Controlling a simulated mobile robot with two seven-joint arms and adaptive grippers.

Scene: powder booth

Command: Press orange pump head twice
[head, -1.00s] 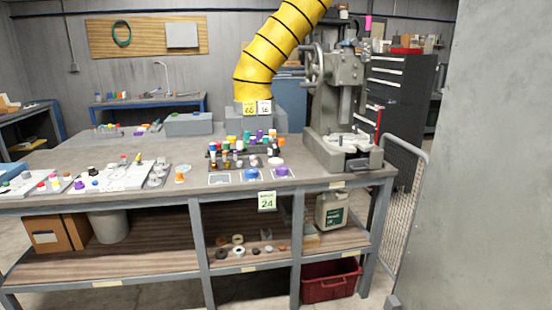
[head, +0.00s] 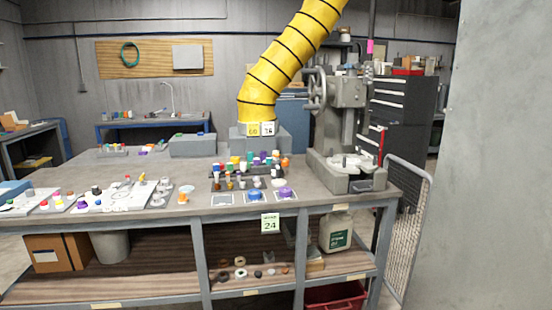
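A small orange piece (head: 183,198) stands alone near the front edge of the workbench (head: 330,207), left of the pads. Another orange top (head: 286,162) shows at the right end of a crowded rack of small coloured bottles (head: 246,170). Both are too small to tell which is a pump head. Neither of my grippers is in view.
White boards with coloured caps (head: 112,199) lie at the bench's left. Pads with a blue piece (head: 255,195) and a purple piece (head: 286,192) lie at the front. A grey press (head: 345,130) stands at right. A yellow duct (head: 290,60) hangs above. A mesh barrier (head: 405,230) stands right.

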